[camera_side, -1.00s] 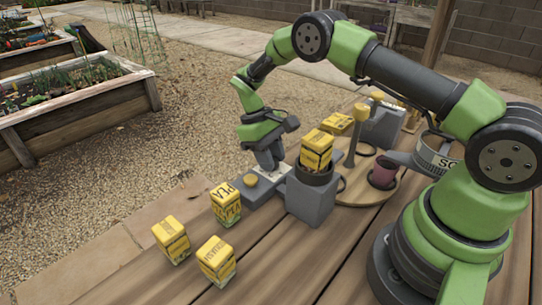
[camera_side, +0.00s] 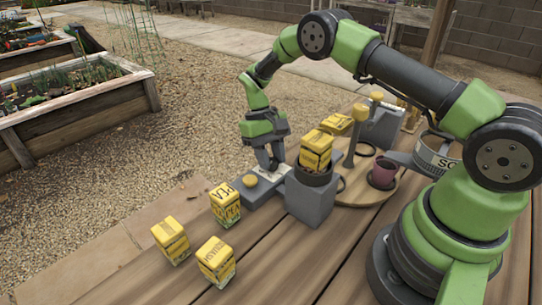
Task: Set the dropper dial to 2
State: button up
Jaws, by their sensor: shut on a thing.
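The dropper (camera_side: 312,200) is a grey block with a round hopper, and a yellow seed box sits in the hopper. A low grey base (camera_side: 256,194) extends to its left, with a yellow round knob (camera_side: 250,182) and a pale plate (camera_side: 268,175) on top. My gripper (camera_side: 269,166) points down over the pale plate, behind and right of the yellow knob. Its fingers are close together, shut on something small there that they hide. I take this to be the dial; its setting cannot be read.
Three yellow seed boxes (camera_side: 171,240) stand at the front left of the wooden table. A round wooden tray (camera_side: 366,193) with a dark red cup (camera_side: 383,174) lies right of the dropper. Another grey block (camera_side: 380,127) stands behind. Bare planks lie in front.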

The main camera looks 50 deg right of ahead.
jog(key=o, duration=0.9)
jog(key=v, duration=1)
